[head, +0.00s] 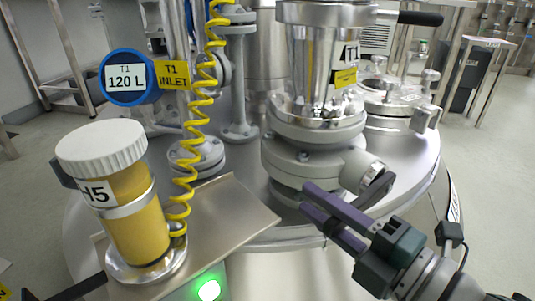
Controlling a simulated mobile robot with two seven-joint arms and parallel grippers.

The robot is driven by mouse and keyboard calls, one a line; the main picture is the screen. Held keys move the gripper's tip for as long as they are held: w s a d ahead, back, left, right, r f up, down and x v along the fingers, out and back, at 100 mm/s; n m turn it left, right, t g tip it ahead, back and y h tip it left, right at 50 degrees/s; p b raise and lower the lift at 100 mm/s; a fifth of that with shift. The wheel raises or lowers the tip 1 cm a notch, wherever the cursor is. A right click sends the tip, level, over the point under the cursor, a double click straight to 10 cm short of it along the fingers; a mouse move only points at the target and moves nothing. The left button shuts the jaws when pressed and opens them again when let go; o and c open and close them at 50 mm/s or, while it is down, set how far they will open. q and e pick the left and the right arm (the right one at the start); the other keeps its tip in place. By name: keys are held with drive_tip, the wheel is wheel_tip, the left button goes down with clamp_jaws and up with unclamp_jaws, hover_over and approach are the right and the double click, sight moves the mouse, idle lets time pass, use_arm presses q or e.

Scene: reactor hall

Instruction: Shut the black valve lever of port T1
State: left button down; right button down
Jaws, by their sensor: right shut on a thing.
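The port T1 valve (315,165) is a grey body under a clear cylinder marked T1 (325,70). Its black valve lever (378,186) sits at the right side of the body, angled down toward my gripper and partly hidden by it. My right gripper (305,200) reaches in from the lower right, its dark fingers pointing up-left across the front of the valve. It is shut on the black lever, though the contact is partly hidden by the fingers. My left gripper is not in view.
A bottle with yellow contents and a white lid (130,195) stands on a metal tray (235,215) at left. A yellow coiled hose (203,100) hangs by the T1 inlet tag (172,74). A green light (209,290) glows below. Another black handle (420,18) sticks out at upper right.

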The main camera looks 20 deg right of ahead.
drive_tip(key=shift+f+n, duration=0.3)
drive_tip(key=shift+f, duration=0.2)
drive_tip(key=shift+d, duration=0.1)
drive_tip(key=c, duration=0.6)
unclamp_jaws()
drive_tip(key=shift+c, duration=0.2)
drive_tip(key=shift+r, duration=0.1)
drive_tip(key=shift+s, duration=0.1)
drive_tip(key=shift+s+d, duration=0.15)
drive_tip(key=shift+s, duration=0.2)
drive_tip(key=p+v, duration=0.2)
drive_tip(key=v, duration=0.7)
drive_tip(key=shift+r+p, duration=0.1)
drive_tip(key=shift+p, duration=0.2)
